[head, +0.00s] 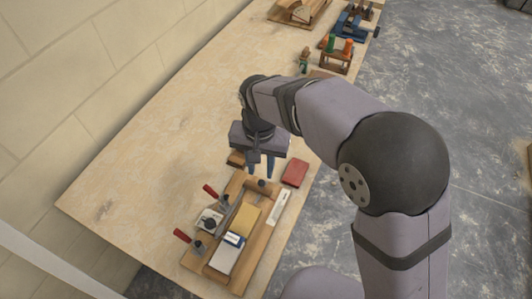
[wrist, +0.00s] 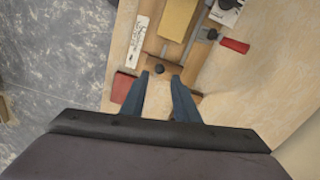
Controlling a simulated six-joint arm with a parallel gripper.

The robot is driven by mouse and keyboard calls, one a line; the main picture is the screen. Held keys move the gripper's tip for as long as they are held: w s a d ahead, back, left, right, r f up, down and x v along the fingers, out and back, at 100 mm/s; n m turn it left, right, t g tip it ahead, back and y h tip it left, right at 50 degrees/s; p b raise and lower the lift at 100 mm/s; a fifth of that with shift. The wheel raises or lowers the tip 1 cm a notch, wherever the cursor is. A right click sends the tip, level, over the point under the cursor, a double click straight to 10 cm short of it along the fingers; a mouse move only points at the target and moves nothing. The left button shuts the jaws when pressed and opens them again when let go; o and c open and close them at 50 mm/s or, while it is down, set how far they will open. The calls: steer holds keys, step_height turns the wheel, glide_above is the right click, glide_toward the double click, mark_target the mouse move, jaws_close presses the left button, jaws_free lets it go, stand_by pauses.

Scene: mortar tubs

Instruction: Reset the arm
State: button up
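My gripper (head: 260,171) hangs pointing down over the wooden bench (head: 140,165), near the far end of a wooden tray (head: 187,258) in the head view. In the wrist view, the two blue-grey fingers of my gripper (wrist: 162,80) stand apart. Only pale wood shows between them, so it is open and empty. The fingertips look close to the tray's end and its dark knob (wrist: 156,69); I cannot tell the exact height above them.
The tray holds a yellow block (head: 244,221), a white-and-blue block (head: 225,257) and red-handled clamps (head: 182,236). A red block (head: 295,173) lies right of the gripper. A rack with green and orange items (head: 335,61) stands farther back. The bench's left side is clear, beside a block wall (head: 75,70).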

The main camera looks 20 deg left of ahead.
steer(key=shift+w+a+n, duration=0.25)
steer(key=shift+a+n, duration=0.1)
steer(key=shift+n, duration=0.75)
steer(key=s+d+f+n, duration=0.1)
steer(key=d, duration=0.1)
steer(key=s+d+f+n, duration=0.3)
steer(key=s+d+f, duration=0.1)
steer(key=d, duration=0.1)
steer(key=shift+f+n+g+h, duration=0.25)
steer(key=shift+n+g+h, duration=0.05)
steer(key=shift+h, duration=0.1)
steer(key=d+r+m, duration=0.2)
steer(key=d+m, duration=0.2)
steer(key=d, duration=1)
steer(key=d+r+m, duration=0.2)
steer(key=d+m, duration=0.3)
steer(key=d, duration=0.9)
steer(key=shift+d+r+y, duration=0.15)
steer(key=shift+r+y, duration=0.15)
steer(key=shift+y, duration=0.1)
